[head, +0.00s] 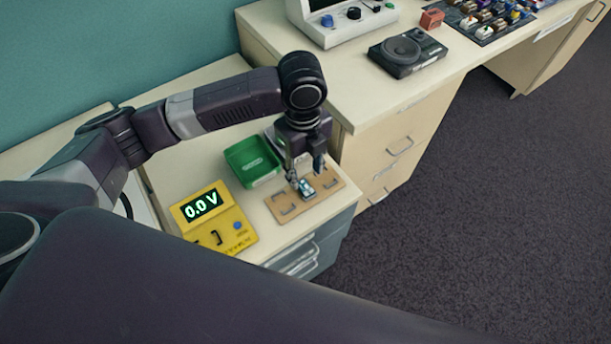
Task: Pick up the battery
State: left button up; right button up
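A small blue and white block, which looks like the battery (306,189), is on a wooden board (325,193) with metal brackets. The board lies on the low cabinet top. My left gripper (305,173) points down just above the block, with its two fingers apart. One finger is close to the block's left end; whether it touches cannot be told. The gripper partly hides the board's back part. My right gripper is not in view.
A green tray (250,159) stands just behind the board. A yellow meter (235,236) reading 0.0 V lies to its left. A higher desk (290,38) behind holds a white instrument (345,22), a black speaker device (406,51) and a mat (484,22) of small parts.

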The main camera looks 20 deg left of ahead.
aim_at(305, 187)
pick_arm(q)
jog(key=shift+w+a+r, duration=0.15)
jog(key=shift+a, duration=0.2)
jog(key=shift+a+f, duration=0.1)
jog(key=shift+f, duration=0.1)
jog(key=f, duration=0.7)
jog(key=shift+w+d+p, duration=0.2)
jog(key=shift+d+p, duration=0.1)
jog(key=shift+p, duration=0.1)
grip_shut()
